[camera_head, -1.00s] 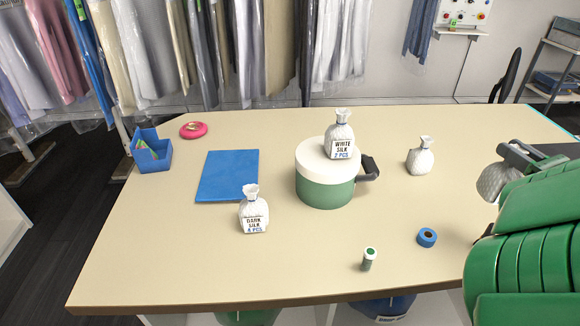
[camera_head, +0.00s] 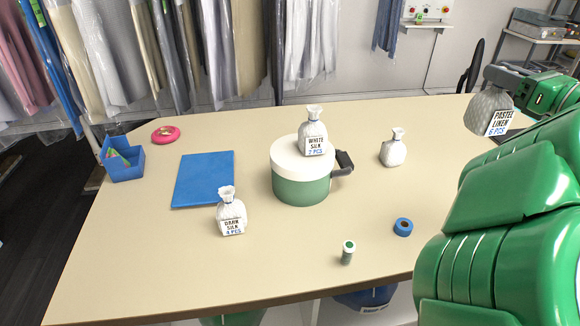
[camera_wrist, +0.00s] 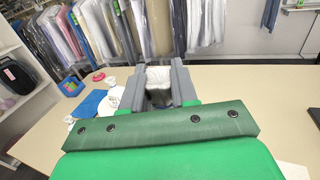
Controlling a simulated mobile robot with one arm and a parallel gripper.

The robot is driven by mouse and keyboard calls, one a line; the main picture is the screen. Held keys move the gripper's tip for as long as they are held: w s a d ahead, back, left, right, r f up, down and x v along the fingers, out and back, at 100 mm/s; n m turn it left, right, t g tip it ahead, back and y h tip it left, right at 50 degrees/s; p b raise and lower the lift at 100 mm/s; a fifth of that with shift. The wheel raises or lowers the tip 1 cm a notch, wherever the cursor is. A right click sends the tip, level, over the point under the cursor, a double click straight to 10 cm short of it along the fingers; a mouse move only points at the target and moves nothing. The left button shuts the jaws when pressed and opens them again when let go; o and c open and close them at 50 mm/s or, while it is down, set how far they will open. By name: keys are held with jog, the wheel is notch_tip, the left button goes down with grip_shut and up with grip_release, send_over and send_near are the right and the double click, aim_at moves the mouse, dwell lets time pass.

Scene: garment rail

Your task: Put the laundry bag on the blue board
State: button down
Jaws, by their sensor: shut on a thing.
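My gripper (camera_head: 500,77) is shut on a whitish laundry bag (camera_head: 488,108) with a tag reading PASTEL LINEN 6 PCS. It holds the bag by its top, raised at the right of the table. The bag also shows between the fingers in the wrist view (camera_wrist: 158,75). The blue board (camera_head: 204,179) lies flat on the left half of the table, far from my gripper, with nothing on it. A bag tagged DARK SILK 4 PCS (camera_head: 231,212) stands by its front right corner. A bag tagged WHITE SILK 2 PCS (camera_head: 313,132) stands on a round white-topped green container.
The green container (camera_head: 300,186) with a dark handle stands mid-table, between my gripper and the board. A blue bin (camera_head: 122,161) and pink ring (camera_head: 165,135) are at far left.

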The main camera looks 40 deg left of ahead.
jog(key=s+a+n+g+y, duration=0.15)
jog(key=a+g, duration=0.25)
jog(key=a, duration=3)
jog(key=s+a+n+g, duration=0.1)
jog(key=s+a, duration=0.9)
jog(key=a, duration=0.4)
jog(key=s+a+n+g, duration=0.1)
jog(key=s+a+n, duration=0.1)
jog(key=s+a, duration=1)
notch_tip(320, 180, down, 28)
jog(key=w+a, duration=0.1)
jog(key=shift+w+f, duration=0.2)
jog(key=shift+f, duration=0.05)
jog(key=shift+f+y, duration=0.1)
jog(key=shift+y, duration=0.15)
jog(key=c, duration=0.9)
grip_release()
jog(key=shift+o, duration=0.2)
